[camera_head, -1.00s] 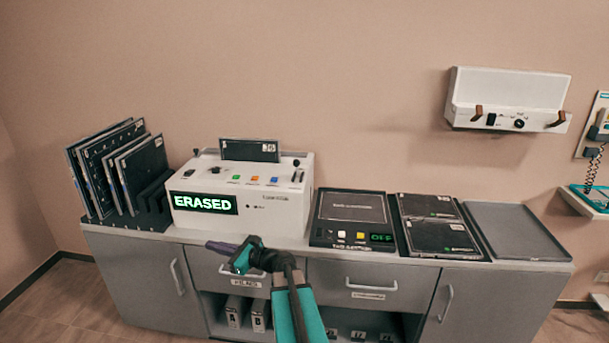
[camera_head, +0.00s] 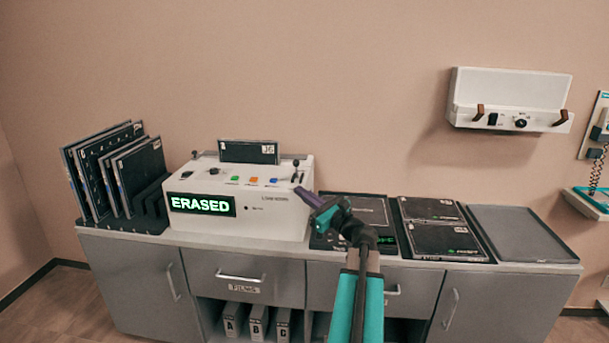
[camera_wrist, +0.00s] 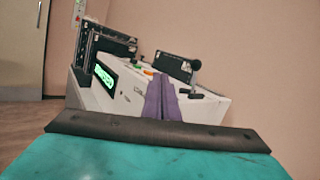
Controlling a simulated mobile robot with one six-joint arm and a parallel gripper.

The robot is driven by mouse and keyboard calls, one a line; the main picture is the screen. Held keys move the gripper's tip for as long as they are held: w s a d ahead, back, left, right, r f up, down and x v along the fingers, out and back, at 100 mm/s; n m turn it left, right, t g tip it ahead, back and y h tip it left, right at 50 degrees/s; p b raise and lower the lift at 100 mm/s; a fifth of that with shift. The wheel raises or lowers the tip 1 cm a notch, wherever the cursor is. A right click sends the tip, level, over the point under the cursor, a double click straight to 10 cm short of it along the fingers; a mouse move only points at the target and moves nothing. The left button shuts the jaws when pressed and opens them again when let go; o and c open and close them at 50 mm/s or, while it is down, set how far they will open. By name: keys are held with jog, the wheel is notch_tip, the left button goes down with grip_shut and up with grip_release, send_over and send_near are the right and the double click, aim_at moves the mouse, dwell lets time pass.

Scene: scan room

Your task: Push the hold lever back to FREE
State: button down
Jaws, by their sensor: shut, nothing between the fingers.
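The white scanner box (camera_head: 275,217) stands on the counter with a green "ERASED" display (camera_head: 203,205) on its front. The hold lever (camera_head: 296,167) is a small dark-knobbed stick at the right end of its top; its markings are too small to read. In the wrist view the lever's black knob (camera_wrist: 195,65) stands up just right of the fingers. My gripper (camera_head: 299,191) is shut and empty, its purple fingers pointing at the box's right front edge, below the lever. In the wrist view the closed fingers (camera_wrist: 162,88) cover part of the box; contact cannot be told.
A dark cassette (camera_head: 249,152) stands in the box's top, behind coloured buttons. Racked cassettes (camera_head: 118,170) stand left. A dark flat panel (camera_head: 350,210), partly behind my arm, more cassettes (camera_head: 440,240) and an empty grey tray (camera_head: 515,235) lie right.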

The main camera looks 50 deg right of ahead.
aim_at(298, 165)
jog(key=s+d+m+h+b, duration=0.1)
jog(key=s+d+h, duration=0.1)
jog(key=s+d, duration=0.3)
jog(key=shift+s+d+r, duration=0.2)
jog(key=shift+s+r, duration=0.25)
jog(key=shift+s, duration=0.55)
jog(key=shift+w, duration=0.1)
jog(key=shift+p+x, duration=0.6)
jog(key=shift+x, duration=6.3)
